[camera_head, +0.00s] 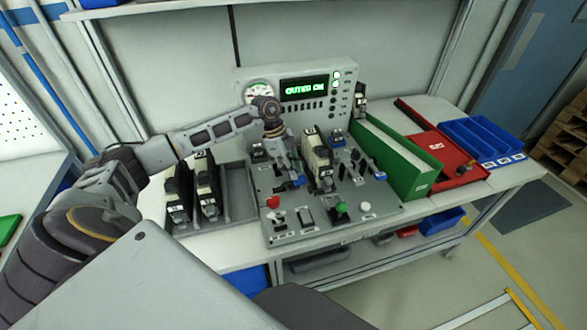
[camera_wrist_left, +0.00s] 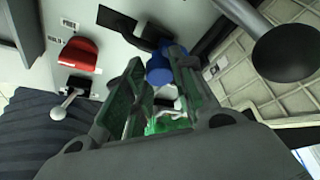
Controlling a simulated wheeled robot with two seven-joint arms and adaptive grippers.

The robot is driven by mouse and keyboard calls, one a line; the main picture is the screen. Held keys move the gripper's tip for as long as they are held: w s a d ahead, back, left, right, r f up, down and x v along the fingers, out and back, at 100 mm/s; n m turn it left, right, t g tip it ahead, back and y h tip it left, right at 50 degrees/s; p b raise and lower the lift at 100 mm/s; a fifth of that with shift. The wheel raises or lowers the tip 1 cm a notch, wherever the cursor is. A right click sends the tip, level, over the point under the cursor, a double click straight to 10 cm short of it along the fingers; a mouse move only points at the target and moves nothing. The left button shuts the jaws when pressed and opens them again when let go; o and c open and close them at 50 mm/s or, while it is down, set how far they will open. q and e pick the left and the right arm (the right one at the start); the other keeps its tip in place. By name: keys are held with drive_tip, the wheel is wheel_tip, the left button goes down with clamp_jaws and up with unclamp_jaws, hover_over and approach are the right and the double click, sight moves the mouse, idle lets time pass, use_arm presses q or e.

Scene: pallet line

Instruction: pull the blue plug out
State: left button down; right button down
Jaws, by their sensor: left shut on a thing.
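The blue plug (camera_head: 297,182) is low on the left part of the grey control panel (camera_head: 290,232). In the left wrist view the blue plug (camera_wrist_left: 158,70) sits between the two fingertips, in front of a dark fitting on the grey panel face. My left gripper (camera_head: 288,166) reaches down over the panel from the left and is shut on the plug. It also shows in the left wrist view (camera_wrist_left: 157,62). Whether the plug is still seated in its socket cannot be told. My right gripper is not in view.
A red knob (camera_head: 273,202) and a green knob (camera_head: 341,207) stand up near the plug. Upright modules (camera_head: 317,158) rise just right of the gripper. A lit display (camera_head: 304,88) stands behind. A green bin (camera_head: 400,160) is to the right.

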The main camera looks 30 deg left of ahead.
use_arm(q)
drive_tip(key=c, duration=1.6)
unclamp_jaws()
drive_tip(key=shift+s+a, duration=0.1)
drive_tip(key=shift+o, duration=1.2)
drive_tip(key=shift+s, duration=0.1)
drive_tip(key=shift+o, duration=0.9)
drive_tip(key=shift+a, duration=0.1)
drive_tip(key=shift+a+r, duration=0.25)
drive_tip(key=shift+r, duration=0.35)
drive_tip(key=v, duration=1)
drive_tip(key=shift+a+r, duration=0.2)
drive_tip(key=shift+r, duration=0.05)
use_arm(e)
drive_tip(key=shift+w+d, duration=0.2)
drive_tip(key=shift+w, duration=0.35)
use_arm(q)
drive_tip(key=shift+s+f, duration=0.1)
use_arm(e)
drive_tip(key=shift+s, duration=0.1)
